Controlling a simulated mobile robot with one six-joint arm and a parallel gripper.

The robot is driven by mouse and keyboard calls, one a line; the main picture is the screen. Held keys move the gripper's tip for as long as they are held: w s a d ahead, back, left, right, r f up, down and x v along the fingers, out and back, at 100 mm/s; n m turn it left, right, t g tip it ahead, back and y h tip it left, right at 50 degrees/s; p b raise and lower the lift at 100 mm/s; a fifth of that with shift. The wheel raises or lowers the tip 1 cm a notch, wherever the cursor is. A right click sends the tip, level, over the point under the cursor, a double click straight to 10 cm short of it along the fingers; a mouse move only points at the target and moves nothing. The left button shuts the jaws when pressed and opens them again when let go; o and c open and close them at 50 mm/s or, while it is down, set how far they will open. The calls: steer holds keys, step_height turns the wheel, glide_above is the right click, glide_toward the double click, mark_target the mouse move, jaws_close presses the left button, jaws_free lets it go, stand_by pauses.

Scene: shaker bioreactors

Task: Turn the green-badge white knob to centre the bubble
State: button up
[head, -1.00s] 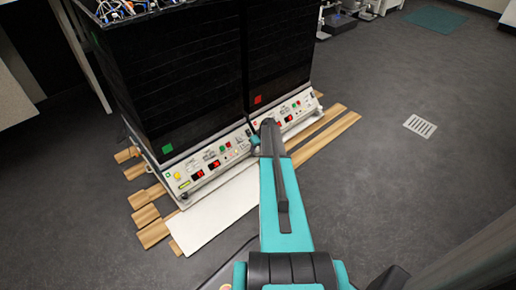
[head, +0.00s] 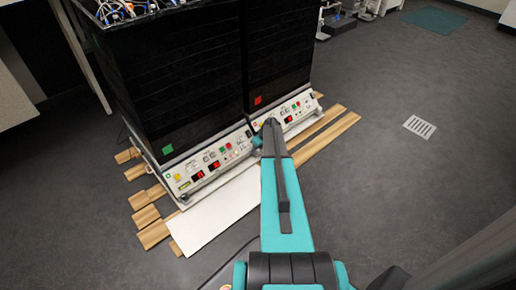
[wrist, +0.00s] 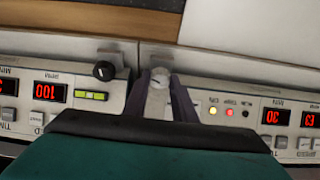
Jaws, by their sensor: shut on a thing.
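The green badge (head: 168,149) is on the left black cabinet in the head view. The white knob (wrist: 160,76) is at the end of that cabinet's control panel, beside the gap between the two units. My gripper (wrist: 161,84) is shut on this knob, one finger on each side. In the head view my arm mostly hides the knob and fingers. A small yellow-green level (head: 184,185) shows near the left end of the green-badge panel; its bubble is too small to make out.
A red badge (head: 257,99) marks the neighbouring cabinet. Its panel has a black knob (wrist: 104,70) and a yellow-green level (wrist: 91,95) close to my gripper. A white board (head: 213,213) and wooden planks (head: 325,134) lie on the floor. Open floor is at right.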

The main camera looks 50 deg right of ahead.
steer(key=n, duration=0.1)
steer(key=n+y+p, duration=0.1)
steer(key=n, duration=0.2)
steer(key=shift+w+d+n+y, duration=0.1)
steer(key=shift+d+n+y, duration=0.2)
steer(key=shift+y, duration=0.1)
steer(key=shift+n+g+y+p, duration=0.4)
steer(key=shift+n+y+p, duration=0.25)
steer(key=shift+n, duration=0.95)
steer(key=o, duration=1)
steer(key=shift+o, duration=0.2)
steer(key=shift+d+r, duration=0.1)
steer(key=shift+r, duration=0.05)
steer(key=shift+r+p, duration=0.35)
steer(key=shift+r, duration=0.2)
steer(key=p+v, duration=0.2)
steer(key=v, duration=0.4)
steer(key=shift+s+r, duration=0.3)
steer(key=shift+s, duration=0.1)
